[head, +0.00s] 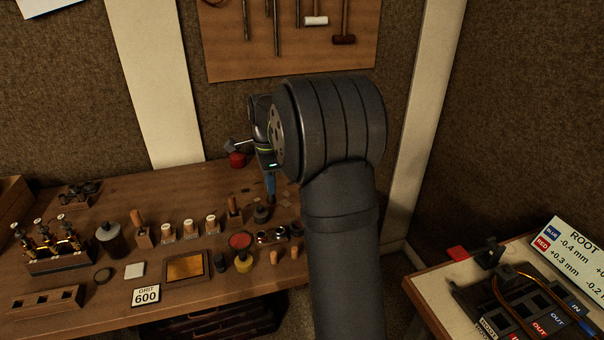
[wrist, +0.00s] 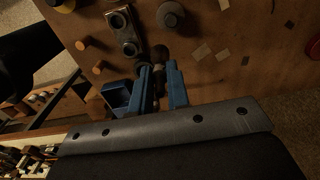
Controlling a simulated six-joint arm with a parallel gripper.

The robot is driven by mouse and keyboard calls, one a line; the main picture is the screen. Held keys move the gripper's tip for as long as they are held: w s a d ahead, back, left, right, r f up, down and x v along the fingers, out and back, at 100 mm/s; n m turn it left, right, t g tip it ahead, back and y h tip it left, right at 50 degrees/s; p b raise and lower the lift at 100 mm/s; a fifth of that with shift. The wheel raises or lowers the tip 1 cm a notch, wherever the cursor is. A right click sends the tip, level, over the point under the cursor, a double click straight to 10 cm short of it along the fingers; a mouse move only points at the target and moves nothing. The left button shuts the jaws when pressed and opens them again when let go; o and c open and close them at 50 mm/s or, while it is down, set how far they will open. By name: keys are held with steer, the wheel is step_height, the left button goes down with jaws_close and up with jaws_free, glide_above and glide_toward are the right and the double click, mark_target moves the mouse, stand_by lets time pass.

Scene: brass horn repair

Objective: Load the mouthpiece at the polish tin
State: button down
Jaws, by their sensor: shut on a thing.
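My gripper (wrist: 158,72) has blue fingers, shut on a small dark thing between them, largely hidden by the fingers. It may be the mouthpiece, but its shape is unclear. In the head view my gripper (head: 270,190) points down over the back right of the bench, partly covered by my arm. No tin is clearly labelled as polish. A round tin with a red top (head: 240,240) and a yellow tin with a dark centre (head: 243,262) stand on the bench, left of and nearer than my gripper. The yellow tin shows at the wrist view's top edge (wrist: 65,6).
A metal holder with round recesses (head: 271,236) and a dark round jar (head: 261,214) stand near my gripper. Wooden pegs (head: 274,257) stand in front. Bottles and stamp-like blocks (head: 190,229) line the bench. A side table with a fixture (head: 510,290) stands right.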

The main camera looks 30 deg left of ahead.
steer(key=s+a, duration=0.4)
steer(key=s, duration=0.7)
steer(key=shift+f, duration=3.05)
steer(key=shift+f, duration=0.6)
steer(key=shift+r, duration=0.1)
step_height(320, 180, up, 7)
